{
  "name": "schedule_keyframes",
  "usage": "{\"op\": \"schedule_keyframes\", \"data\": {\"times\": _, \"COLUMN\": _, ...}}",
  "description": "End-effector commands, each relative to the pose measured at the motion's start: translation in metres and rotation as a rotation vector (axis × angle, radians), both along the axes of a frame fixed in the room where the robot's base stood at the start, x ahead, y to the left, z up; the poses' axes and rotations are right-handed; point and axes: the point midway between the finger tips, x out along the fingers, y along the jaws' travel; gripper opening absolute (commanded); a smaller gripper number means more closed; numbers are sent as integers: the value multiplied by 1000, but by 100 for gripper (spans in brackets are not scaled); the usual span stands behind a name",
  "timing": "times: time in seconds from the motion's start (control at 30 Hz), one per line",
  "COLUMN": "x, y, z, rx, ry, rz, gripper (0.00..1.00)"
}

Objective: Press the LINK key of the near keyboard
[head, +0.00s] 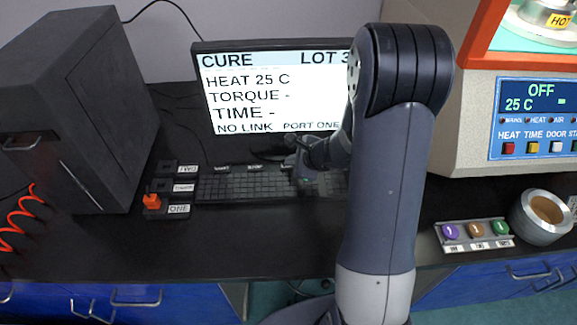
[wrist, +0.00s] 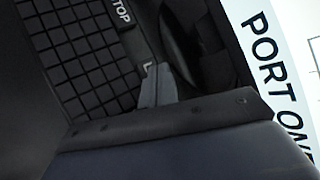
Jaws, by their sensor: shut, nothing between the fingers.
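The black keyboard (head: 240,187) lies in front of the monitor. It also fills the upper left of the wrist view (wrist: 85,55). A label reading STOP (wrist: 121,14) is at its edge there. Beside my fingertips is a label showing only a letter like L (wrist: 148,69); the rest is hidden, so I cannot confirm it is LINK. My gripper (head: 305,186) is shut and empty over the right part of the keyboard; its grey fingers (wrist: 155,85) point at that labelled edge. I cannot tell whether they touch a key.
The monitor (head: 265,75) reads NO LINK and PORT ONE. A dark cabinet (head: 75,110) stands left. Labelled ports (head: 178,187) lie left of the keyboard, with an orange plug (head: 152,201) at ONE. A button strip (head: 475,235) and a metal cup (head: 541,215) are right.

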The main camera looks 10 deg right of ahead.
Motion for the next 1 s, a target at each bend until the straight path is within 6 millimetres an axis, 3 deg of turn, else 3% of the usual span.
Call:
{"op": "schedule_keyframes", "data": {"times": 0.73, "x": 0, "y": 0, "z": -5, "rx": -1, "ry": 0, "rz": -1, "gripper": 0}}
{"op": "schedule_keyframes", "data": {"times": 1.0, "x": 0, "y": 0, "z": 6, "rx": -1, "ry": 0, "rz": 1, "gripper": 0}}
